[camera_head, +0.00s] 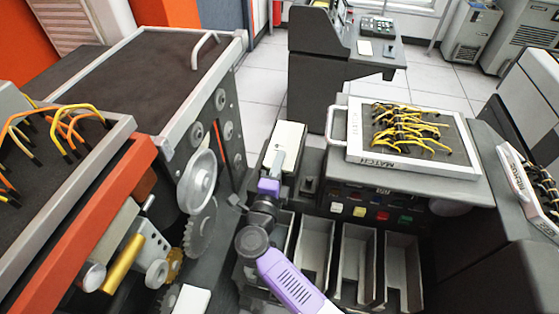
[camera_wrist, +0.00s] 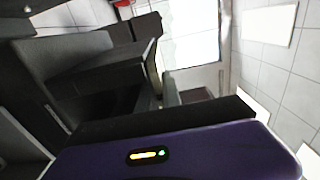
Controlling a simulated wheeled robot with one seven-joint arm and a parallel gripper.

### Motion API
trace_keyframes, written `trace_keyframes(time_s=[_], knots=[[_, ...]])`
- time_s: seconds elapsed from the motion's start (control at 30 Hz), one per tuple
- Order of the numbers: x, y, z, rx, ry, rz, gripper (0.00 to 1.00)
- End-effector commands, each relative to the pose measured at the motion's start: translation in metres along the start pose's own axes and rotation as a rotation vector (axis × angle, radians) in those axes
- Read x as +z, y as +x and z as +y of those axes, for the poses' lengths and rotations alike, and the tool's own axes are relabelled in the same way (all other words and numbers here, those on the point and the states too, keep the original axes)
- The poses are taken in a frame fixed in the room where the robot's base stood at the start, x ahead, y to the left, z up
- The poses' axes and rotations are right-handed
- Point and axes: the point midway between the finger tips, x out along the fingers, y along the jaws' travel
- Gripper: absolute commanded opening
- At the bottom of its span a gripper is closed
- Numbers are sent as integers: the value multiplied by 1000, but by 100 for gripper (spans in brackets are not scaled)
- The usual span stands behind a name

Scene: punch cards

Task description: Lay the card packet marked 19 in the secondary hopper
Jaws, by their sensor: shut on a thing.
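My gripper (camera_head: 278,163) is shut on a cream-white block (camera_head: 290,134), which looks like a card packet. It holds the block near the left end of the grey card machine, beside the dark recessed part (camera_head: 312,160). No number can be read on the block. In the wrist view, my gripper's purple body (camera_wrist: 200,155) fills the bottom, with dark machine parts (camera_wrist: 90,65) beyond it. Whether the block shows there is unclear. No label identifies the secondary hopper, so I cannot tell which opening it is.
Several open grey pockets (camera_head: 356,229) line the machine's front below coloured buttons (camera_head: 360,212). A white-framed plugboard marked MATCH (camera_head: 352,158) lies on top, right of my gripper. A machine with exposed wheels and gears (camera_head: 199,185) stands close on the left. Tiled floor (camera_head: 262,85) lies behind.

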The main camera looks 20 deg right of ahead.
Motion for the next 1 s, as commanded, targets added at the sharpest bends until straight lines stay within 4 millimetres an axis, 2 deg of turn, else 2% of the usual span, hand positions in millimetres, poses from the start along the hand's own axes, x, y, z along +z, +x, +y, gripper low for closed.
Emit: trace_keyframes(time_s=[1.0], knots=[[0, 0, 71, -1, 0, 0, 0]])
